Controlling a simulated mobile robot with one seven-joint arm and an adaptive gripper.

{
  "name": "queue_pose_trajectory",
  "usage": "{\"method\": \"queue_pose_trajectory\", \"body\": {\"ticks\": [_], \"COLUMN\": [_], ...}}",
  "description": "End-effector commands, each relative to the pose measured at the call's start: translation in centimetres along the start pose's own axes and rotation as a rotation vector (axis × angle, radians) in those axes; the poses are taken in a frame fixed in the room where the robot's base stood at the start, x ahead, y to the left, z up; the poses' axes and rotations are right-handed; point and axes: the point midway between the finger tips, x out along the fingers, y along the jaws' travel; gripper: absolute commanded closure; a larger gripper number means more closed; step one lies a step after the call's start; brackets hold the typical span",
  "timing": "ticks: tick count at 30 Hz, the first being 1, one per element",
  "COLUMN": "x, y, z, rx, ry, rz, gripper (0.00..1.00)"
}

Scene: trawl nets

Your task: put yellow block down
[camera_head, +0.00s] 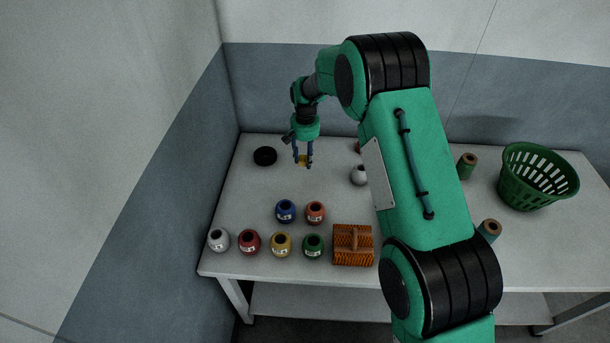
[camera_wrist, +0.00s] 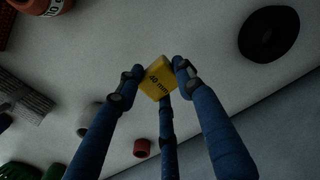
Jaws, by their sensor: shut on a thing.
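The gripper is shut on the block. I cannot tell for sure whether the block touches the tabletop or hangs above it.
Several labelled floats, including a blue one (camera_head: 285,211), and an orange-brown brush (camera_head: 352,245) stand in front. A green basket (camera_head: 537,177) stands at the right. My arm hides the middle.

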Motion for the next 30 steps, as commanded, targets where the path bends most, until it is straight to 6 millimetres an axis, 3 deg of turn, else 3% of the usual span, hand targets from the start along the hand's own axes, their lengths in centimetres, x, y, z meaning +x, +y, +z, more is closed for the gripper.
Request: {"method": "queue_pose_trajectory", "body": {"ticks": [9,22,30], "x": [4.2,4.7,7.4], "y": [0.0,0.0,0.1], "z": [0.0,0.0,0.0], "rx": [0.0,0.0,0.0], "ry": [0.0,0.001,0.0], "rz": [0.0,0.0,0.0], "gripper": [0.9,0.9,0.9]}}
